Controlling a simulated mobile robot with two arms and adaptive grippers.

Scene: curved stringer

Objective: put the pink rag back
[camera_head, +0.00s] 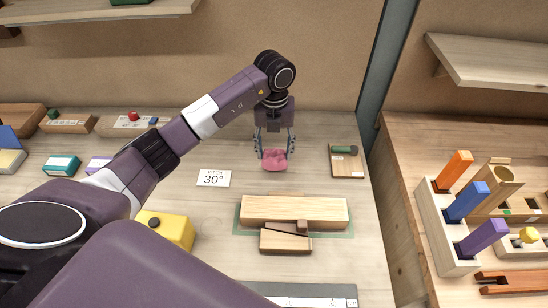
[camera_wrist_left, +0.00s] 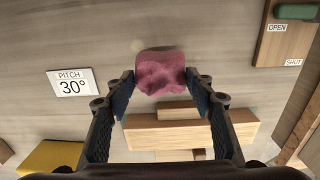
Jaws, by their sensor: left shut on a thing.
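The pink rag (camera_head: 274,160) is a crumpled lump at the tips of my left gripper (camera_head: 273,150), behind the wooden blocks. In the left wrist view the rag (camera_wrist_left: 160,72) sits between the two fingertips of my left gripper (camera_wrist_left: 159,82), which is shut on it. I cannot tell whether the rag touches the table. My right gripper is not in view.
A card reading 30° (camera_head: 213,178) lies left of the rag. A long wooden block (camera_head: 293,210) on a green mat is in front. A board with a green handle (camera_head: 345,150) lies right. A yellow box (camera_head: 172,229) stands nearer left. The table around the rag is clear.

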